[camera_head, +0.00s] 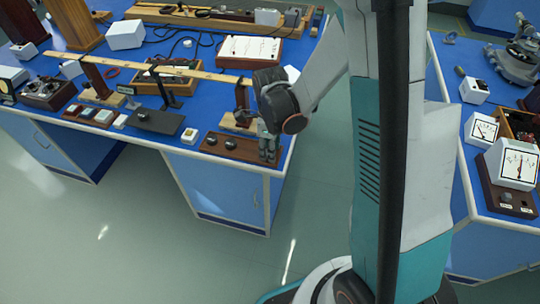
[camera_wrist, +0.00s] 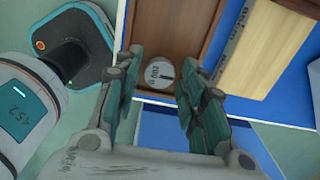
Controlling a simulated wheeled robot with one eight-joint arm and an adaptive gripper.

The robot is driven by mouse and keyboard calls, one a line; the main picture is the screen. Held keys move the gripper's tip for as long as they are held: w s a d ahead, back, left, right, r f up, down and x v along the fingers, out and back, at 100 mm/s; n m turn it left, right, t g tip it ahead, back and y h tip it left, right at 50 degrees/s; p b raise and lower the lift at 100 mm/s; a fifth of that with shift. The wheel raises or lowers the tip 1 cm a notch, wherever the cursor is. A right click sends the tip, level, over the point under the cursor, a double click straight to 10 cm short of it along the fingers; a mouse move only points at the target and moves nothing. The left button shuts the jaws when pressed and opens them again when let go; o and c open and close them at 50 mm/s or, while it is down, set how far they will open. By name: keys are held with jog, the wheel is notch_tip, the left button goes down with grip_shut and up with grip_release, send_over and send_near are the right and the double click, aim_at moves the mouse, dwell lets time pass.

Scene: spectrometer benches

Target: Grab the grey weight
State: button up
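The grey weight (camera_wrist: 160,74) is a round disc with dark markings on its top, set on a brown wooden board (camera_wrist: 172,25) in the wrist view. My gripper (camera_wrist: 161,63) is open, with one finger on either side of the weight in that picture. I cannot tell whether the fingers touch it. In the head view my gripper (camera_head: 268,148) hangs over the right end of the brown board (camera_head: 240,150), near the bench corner. Two small dark round pieces (camera_head: 229,143) sit further left on this board.
A light wooden strip (camera_wrist: 262,45) lies beside the board. A dark flat plate (camera_head: 157,121) and a small white-topped block (camera_head: 190,136) stand left of the board. The bench's front edge is close to my gripper. Another bench with white meters (camera_head: 518,165) stands right.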

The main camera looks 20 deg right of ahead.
grip_shut()
jog(key=shift+r, duration=0.1)
